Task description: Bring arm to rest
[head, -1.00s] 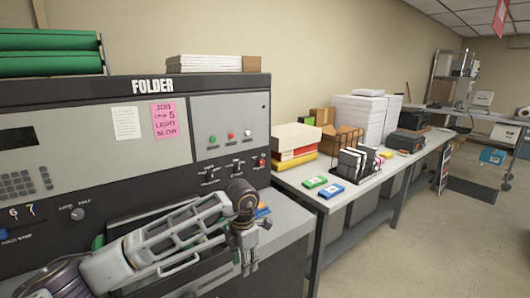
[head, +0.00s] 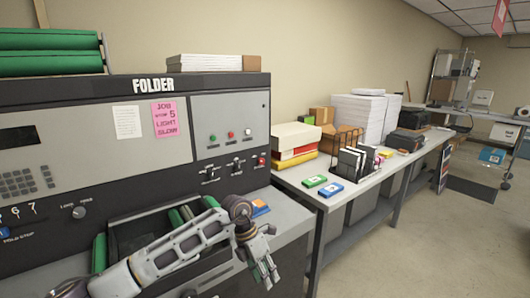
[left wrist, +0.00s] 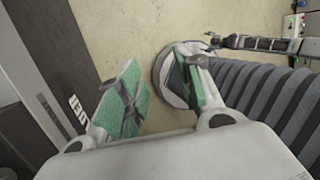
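My left arm reaches in from the lower left of the head view, in front of the folder machine (head: 228,112). Its gripper (head: 266,276) points down and to the right, beside the machine's front edge. In the left wrist view, the two green-padded fingers of this gripper (left wrist: 158,88) stand wide apart with nothing between them, above the pale floor. A dark, slim arm-like shape, perhaps my right arm, shows at the upper right of that view. Its end, perhaps the right gripper (left wrist: 214,41), is too small to read.
The floor (head: 430,240) right of the table is clear.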

